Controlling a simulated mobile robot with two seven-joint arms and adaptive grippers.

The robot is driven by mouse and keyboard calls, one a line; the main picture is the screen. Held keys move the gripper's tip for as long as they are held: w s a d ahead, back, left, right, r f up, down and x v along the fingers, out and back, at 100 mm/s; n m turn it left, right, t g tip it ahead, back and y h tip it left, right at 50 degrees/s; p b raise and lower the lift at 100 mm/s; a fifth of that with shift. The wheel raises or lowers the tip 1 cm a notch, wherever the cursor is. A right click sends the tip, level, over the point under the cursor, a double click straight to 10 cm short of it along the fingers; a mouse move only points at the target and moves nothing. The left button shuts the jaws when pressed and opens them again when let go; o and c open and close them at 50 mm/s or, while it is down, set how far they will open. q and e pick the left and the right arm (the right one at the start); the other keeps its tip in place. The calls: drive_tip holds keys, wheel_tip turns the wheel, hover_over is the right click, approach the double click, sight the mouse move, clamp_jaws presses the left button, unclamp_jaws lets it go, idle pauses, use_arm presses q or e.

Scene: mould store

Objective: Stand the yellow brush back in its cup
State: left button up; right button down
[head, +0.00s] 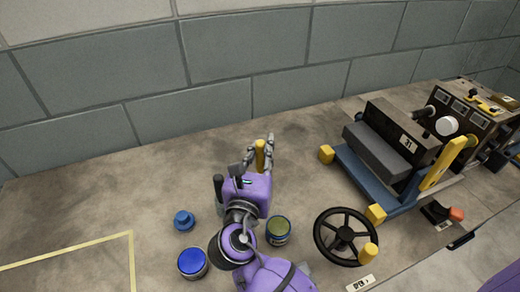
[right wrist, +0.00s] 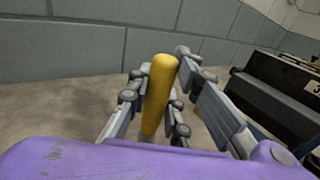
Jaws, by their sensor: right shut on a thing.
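The yellow brush shows as a plain yellow handle (head: 260,156), close to upright, between the fingers of my right gripper (head: 262,158). In the right wrist view the yellow handle (right wrist: 160,90) leans slightly, top to the right. My right gripper (right wrist: 158,100) is shut on it, with fingers on both sides. The brush's lower end is hidden by the fingers and the purple gripper body. I cannot make out the brush's cup for certain. A dark upright cylinder (head: 218,188) stands just left of my right gripper, partly hidden. My left gripper is not in view.
A blue tin (head: 192,263), a small blue piece (head: 184,221) and a tin with an olive top (head: 278,231) stand near my right arm. A black handwheel (head: 345,237) and a machine on a blue base (head: 365,185) fill the right. The bench at left is mostly clear.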

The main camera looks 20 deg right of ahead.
sight(260, 170)
drive_tip(key=shift+f+b, duration=0.5)
drive_tip(key=shift+f, duration=0.95)
drive_tip(key=shift+f+b, duration=0.4)
drive_tip(key=shift+f, duration=0.6)
drive_tip(key=c, duration=1.5)
unclamp_jaws()
drive_tip(key=v, duration=1.2)
